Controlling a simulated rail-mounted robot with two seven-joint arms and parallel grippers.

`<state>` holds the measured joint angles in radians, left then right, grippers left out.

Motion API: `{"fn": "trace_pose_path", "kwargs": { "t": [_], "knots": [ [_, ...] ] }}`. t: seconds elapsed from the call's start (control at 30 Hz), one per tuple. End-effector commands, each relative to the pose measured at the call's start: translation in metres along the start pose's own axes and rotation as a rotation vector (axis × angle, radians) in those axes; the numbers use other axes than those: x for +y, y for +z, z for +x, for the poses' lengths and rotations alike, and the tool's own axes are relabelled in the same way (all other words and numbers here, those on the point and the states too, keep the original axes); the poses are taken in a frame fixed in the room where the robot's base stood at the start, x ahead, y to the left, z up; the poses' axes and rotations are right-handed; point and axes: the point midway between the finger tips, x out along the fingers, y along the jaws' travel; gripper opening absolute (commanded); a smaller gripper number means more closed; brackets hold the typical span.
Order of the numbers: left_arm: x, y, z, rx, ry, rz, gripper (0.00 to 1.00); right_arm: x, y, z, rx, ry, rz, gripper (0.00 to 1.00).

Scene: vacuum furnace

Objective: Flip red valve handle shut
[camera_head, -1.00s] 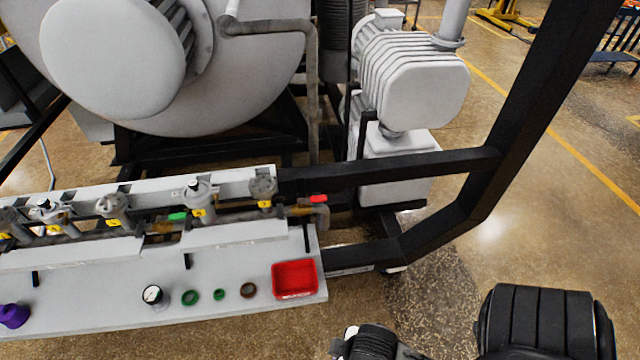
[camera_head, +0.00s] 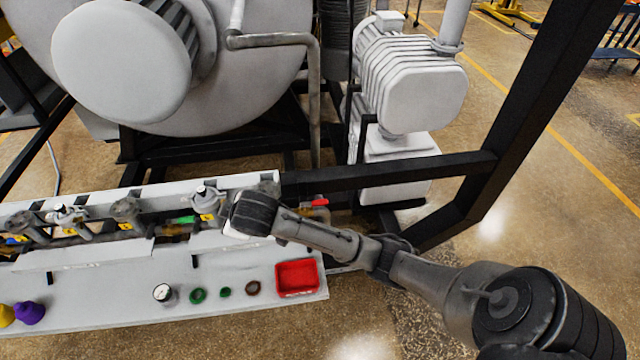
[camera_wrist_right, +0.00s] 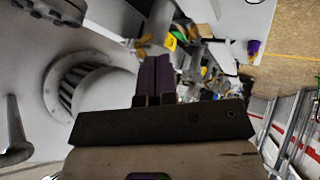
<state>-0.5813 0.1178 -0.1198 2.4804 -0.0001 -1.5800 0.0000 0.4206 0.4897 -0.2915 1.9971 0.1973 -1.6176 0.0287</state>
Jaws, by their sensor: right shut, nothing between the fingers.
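The red valve handle (camera_head: 318,202) shows at the right end of the pipe row in the head view, just beyond my right arm. It is small and lies about level along the pipe. My right wrist (camera_head: 254,213) is over the pipe row, left of the red handle and apart from it in the picture. The fingers of my right gripper are hidden in the head view. In the right wrist view my right gripper (camera_wrist_right: 155,75) has its fingers together and empty. I cannot make out the red handle for sure there. My left gripper is in neither view.
The grey bench holds a red tray (camera_head: 297,278), a pressure gauge (camera_head: 162,293) and coloured rings. A green handle (camera_head: 184,220) sits on the pipes to the left. A black frame beam (camera_head: 400,170) runs behind the red handle and up the right side.

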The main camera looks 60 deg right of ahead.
Motion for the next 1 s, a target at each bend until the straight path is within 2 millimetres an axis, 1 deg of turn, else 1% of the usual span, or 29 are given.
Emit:
{"fn": "trace_pose_path", "kwargs": {
  "t": [0.03, 0.07, 0.1, 0.17, 0.2, 0.27, 0.3, 0.37, 0.4, 0.47, 0.5, 0.6, 0.7, 0.83, 0.9, 1.0],
  "knots": [
    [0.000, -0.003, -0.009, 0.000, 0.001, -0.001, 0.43, 0.038, -0.018, 0.006, -0.049, 0.033, 0.008, 0.00],
    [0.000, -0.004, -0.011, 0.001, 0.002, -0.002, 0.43, 0.058, -0.025, 0.010, -0.080, 0.046, 0.018, 0.00],
    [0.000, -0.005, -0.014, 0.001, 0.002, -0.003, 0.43, 0.086, -0.033, 0.014, -0.121, 0.063, 0.035, 0.00],
    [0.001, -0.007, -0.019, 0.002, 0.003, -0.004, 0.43, 0.131, -0.043, 0.016, -0.184, 0.088, 0.077, 0.00],
    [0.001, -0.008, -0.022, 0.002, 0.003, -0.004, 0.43, 0.163, -0.046, 0.015, -0.228, 0.104, 0.116, 0.00],
    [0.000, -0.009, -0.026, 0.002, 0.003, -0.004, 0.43, 0.208, -0.044, 0.013, -0.300, 0.112, 0.193, 0.00],
    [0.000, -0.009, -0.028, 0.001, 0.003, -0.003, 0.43, 0.233, -0.037, 0.012, -0.353, 0.108, 0.254, 0.00],
    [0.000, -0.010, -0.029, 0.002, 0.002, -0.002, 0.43, 0.259, -0.019, 0.015, -0.441, 0.083, 0.359, 0.00],
    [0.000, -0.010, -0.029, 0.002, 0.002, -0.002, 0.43, 0.271, -0.004, 0.018, -0.504, 0.058, 0.436, 0.00],
    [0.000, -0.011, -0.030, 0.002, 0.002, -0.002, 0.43, 0.279, 0.022, 0.025, -0.603, 0.012, 0.556, 0.00],
    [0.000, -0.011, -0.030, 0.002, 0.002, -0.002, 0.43, 0.281, 0.041, 0.029, -0.671, -0.018, 0.634, 0.00],
    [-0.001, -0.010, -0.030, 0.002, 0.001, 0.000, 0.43, 0.279, 0.080, 0.036, -0.822, -0.090, 0.817, 0.00],
    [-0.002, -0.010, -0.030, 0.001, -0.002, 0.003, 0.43, 0.276, 0.110, 0.038, -0.944, -0.143, 0.966, 0.00],
    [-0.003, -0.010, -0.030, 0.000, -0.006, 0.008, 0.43, 0.273, 0.135, 0.037, -1.049, -0.188, 1.099, 0.00],
    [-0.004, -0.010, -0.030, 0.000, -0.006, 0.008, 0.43, 0.272, 0.142, 0.036, -1.083, -0.203, 1.144, 0.00],
    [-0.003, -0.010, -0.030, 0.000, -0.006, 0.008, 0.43, 0.270, 0.148, 0.035, -1.110, -0.214, 1.180, 0.00]
  ]
}}
